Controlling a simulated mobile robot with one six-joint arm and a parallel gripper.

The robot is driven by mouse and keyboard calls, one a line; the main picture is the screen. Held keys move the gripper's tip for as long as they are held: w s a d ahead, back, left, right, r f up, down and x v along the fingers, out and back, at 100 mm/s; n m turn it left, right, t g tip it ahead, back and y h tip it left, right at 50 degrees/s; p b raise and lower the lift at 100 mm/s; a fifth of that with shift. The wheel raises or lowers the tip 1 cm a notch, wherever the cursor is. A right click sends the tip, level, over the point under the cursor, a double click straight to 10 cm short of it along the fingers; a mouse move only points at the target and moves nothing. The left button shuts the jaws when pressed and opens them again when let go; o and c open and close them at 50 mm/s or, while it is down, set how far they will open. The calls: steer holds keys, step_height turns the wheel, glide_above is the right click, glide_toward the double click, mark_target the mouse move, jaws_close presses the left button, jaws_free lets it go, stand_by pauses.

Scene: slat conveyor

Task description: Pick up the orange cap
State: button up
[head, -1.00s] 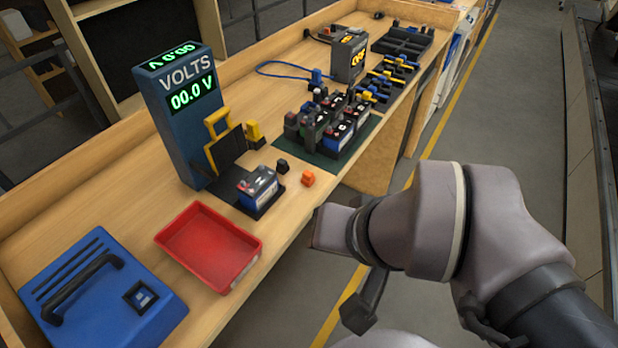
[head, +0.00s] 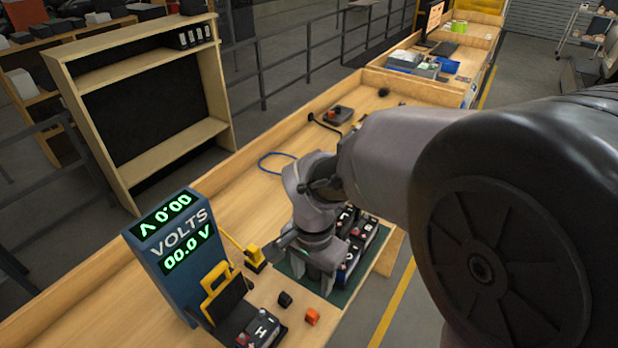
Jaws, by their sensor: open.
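The orange cap (head: 312,316) is a small block on the wooden bench near its front edge, at the bottom of the head view. It stands free, with a small black cap (head: 285,299) just to its upper left. My gripper (head: 306,266) is open and points down over the bench, above and beyond the orange cap in the picture. It is apart from the cap and looks empty. My wrist and arm hide part of the green mat and its batteries.
A blue voltmeter (head: 172,262) stands left, with a yellow-handled clamp (head: 215,283) and a battery (head: 262,328) in front. More batteries (head: 362,235) stand on a green mat (head: 343,297) by the gripper. A blue cable (head: 275,157) lies behind.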

steer(key=b, duration=0.3)
glide_above(311, 314)
step_height(311, 314, down, 10)
steer(key=shift+s+f, duration=0.1)
step_height(311, 314, down, 6)
steer(key=shift+f+b, duration=0.1)
steer(key=shift+b, duration=0.9)
jaws_close()
